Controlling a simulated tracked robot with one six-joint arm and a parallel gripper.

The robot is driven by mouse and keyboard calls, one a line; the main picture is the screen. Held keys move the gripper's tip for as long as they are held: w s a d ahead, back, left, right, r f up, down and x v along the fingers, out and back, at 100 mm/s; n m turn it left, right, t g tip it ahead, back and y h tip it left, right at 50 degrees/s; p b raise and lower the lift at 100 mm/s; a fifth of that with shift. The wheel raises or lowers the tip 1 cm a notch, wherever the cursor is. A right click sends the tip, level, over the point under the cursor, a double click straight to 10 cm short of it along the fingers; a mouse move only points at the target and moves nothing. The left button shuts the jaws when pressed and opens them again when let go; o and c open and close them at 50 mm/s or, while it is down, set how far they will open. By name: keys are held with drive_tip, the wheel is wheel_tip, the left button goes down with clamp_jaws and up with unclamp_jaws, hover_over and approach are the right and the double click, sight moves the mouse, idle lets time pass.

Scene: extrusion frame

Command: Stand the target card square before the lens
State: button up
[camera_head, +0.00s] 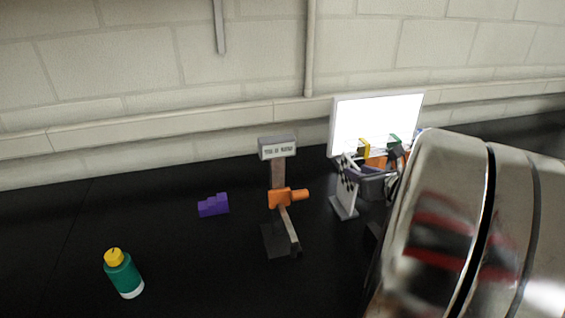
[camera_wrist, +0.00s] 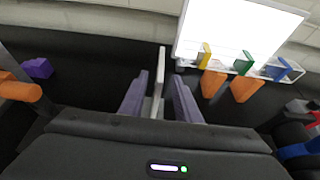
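The target card (camera_head: 347,180) is a thin plate with a black and white checker pattern on a flat white foot, to the right of the lens stand in the head view. In the wrist view the card (camera_wrist: 159,82) shows nearly edge-on between my purple fingers. My gripper (camera_head: 368,178) is right at the card; its fingers (camera_wrist: 157,92) lie on either side, and I cannot tell whether they touch it. The lens (camera_head: 301,195) is an orange barrel on an orange clamp on a post, pointing right towards the card. The lens also shows at the left of the wrist view (camera_wrist: 20,90).
A bright white panel (camera_head: 378,117) stands behind the card, with yellow, green and blue clips along its lower edge. A purple stepped block (camera_head: 213,205) and a green bottle with a yellow cap (camera_head: 123,273) stand left. The dark bench is clear between them.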

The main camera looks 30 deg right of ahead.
sight(341, 163)
drive_tip(key=shift+w+f, duration=0.1)
drive_tip(key=shift+w, duration=0.1)
drive_tip(key=x, duration=0.5)
drive_tip(key=shift+w+d, duration=0.1)
drive_tip(key=shift+w, duration=0.1)
drive_tip(key=shift+c, duration=0.2)
idle(0.5)
clamp_jaws()
idle(1.2)
